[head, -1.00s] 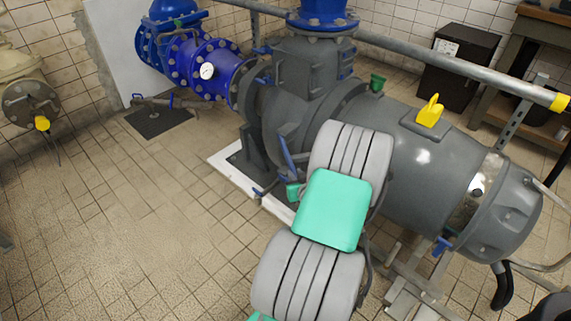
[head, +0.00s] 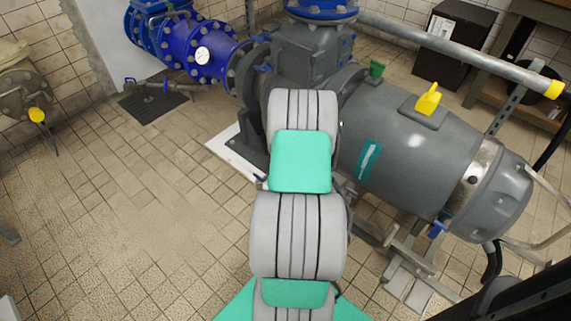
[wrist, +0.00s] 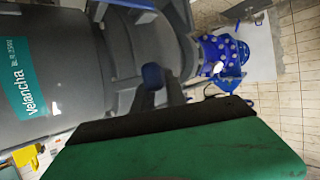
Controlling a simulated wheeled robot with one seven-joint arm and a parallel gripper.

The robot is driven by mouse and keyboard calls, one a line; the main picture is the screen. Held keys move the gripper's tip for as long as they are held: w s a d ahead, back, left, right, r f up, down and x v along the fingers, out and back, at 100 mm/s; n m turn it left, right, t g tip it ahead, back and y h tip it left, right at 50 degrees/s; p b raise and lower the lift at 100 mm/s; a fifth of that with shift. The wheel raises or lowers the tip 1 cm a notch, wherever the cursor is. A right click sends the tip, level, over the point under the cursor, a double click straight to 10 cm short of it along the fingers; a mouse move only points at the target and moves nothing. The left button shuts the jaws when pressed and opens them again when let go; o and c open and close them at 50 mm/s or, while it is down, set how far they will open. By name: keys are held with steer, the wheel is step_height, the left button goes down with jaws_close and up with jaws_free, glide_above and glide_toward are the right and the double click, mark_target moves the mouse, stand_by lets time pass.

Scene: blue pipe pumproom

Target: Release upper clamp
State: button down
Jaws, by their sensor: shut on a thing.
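The grey pump (head: 405,150) stands right of centre in the head view, and its body fills much of the left of the wrist view. A dark blue clamp lever (wrist: 153,76) stands up at the black edge of my gripper (wrist: 165,122) in the wrist view. My green and black gripper is shut on this lever. In the head view my arm covers the gripper and the lever. Another blue lever (head: 437,229) shows low on the pump's right part.
A blue flanged pipe (head: 200,55) with a gauge runs to the back left. A yellow lifting eye (head: 428,99) sits on top of the pump. A grey rail (head: 455,52) passes behind. The tiled floor (head: 130,210) is open on the left.

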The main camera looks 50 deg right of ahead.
steer(key=c, duration=1.4)
jaws_free()
steer(key=shift+o, duration=0.2)
steer(key=v, duration=0.7)
steer(key=shift+s+a+r, duration=0.2)
steer(key=shift+a, duration=0.1)
